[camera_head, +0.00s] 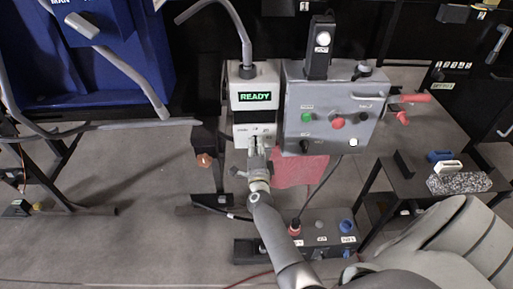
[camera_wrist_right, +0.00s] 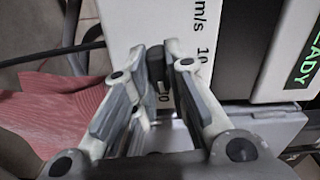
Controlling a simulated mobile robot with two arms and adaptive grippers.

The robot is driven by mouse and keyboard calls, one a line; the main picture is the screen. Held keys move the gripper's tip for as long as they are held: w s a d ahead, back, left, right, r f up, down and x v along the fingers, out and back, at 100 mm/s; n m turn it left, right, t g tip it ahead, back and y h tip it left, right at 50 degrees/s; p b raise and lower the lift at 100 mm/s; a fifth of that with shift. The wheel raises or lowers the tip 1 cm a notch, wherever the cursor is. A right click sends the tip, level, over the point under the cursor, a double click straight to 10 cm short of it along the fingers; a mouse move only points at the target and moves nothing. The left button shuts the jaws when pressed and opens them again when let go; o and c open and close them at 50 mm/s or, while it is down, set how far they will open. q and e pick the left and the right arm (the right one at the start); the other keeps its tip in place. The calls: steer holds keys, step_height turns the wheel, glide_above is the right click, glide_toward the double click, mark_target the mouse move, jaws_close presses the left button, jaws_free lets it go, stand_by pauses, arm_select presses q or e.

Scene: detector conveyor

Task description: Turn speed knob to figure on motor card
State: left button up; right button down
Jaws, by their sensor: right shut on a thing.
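The speed knob (camera_wrist_right: 156,66) is a small dark knob on a white panel (camera_wrist_right: 125,28) marked "m/s" with numbers around it. My right gripper (camera_wrist_right: 163,58) is shut on this knob, one finger on each side. In the head view my right gripper (camera_head: 257,150) reaches up to the lower front of a white box (camera_head: 255,102) with a green "READY" display (camera_head: 255,97); there the knob is mostly hidden by the fingers. The knob's exact setting is unreadable. I cannot make out a motor card. My left gripper is out of view.
A grey control box (camera_head: 300,88) with green, red and black controls stands close on the right. A red cloth (camera_head: 303,171) hangs below it. A lower grey box (camera_head: 318,225) stands beneath.

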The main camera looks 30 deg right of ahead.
steer(key=shift+f+m, duration=0.15)
steer(key=shift+m, duration=0.65)
steer(key=c, duration=1.4)
jaws_free()
steer(key=shift+c, duration=0.2)
